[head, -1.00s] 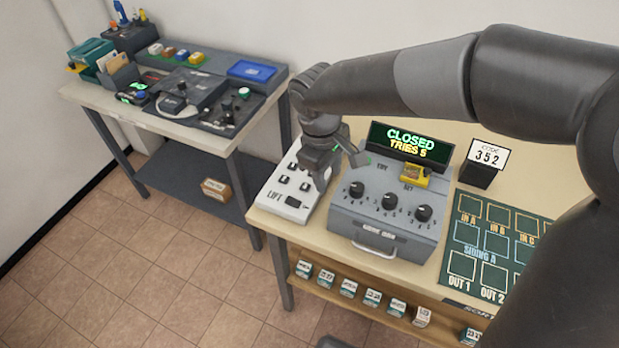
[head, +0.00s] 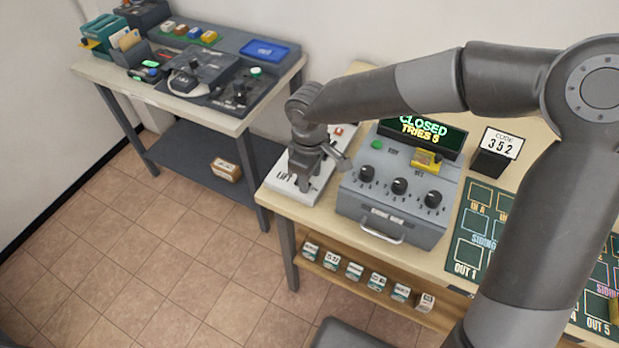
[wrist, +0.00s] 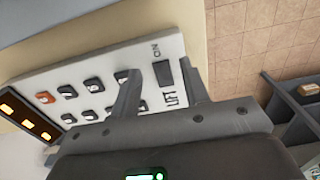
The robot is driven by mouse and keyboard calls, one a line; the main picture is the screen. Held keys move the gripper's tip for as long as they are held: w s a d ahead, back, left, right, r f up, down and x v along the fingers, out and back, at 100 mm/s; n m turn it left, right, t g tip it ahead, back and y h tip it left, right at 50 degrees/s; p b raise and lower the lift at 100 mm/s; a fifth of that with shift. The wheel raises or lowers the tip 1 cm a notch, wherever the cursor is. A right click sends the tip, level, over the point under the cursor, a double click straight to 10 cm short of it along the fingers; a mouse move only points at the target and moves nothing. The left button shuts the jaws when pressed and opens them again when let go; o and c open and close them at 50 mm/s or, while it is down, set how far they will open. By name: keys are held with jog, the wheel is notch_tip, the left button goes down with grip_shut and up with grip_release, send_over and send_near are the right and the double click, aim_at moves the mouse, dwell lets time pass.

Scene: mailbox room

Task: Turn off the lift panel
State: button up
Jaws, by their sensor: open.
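The lift panel (head: 284,190) is a white slab at the left front of the near table, marked LIFT. In the wrist view the panel (wrist: 150,51) shows several dark buttons, an orange-red button (wrist: 45,97), a dark rocker switch (wrist: 163,74) marked ON, and a display with lit orange marks (wrist: 28,118). My gripper (head: 303,187) is low over the panel's front part and hides much of it in the head view. In the wrist view my gripper (wrist: 160,82) is open, its fingers on either side of the rocker switch. I cannot tell whether they touch the panel.
A grey box with dials (head: 395,195) stands right of the panel, with a CLOSED display (head: 420,130). A second table (head: 90,70) with equipment is at the left. Several small boxes (head: 354,271) sit on the shelf below.

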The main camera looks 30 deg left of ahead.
jog(key=shift+f, duration=0.75)
jog(key=shift+c, duration=0.4)
grip_shut()
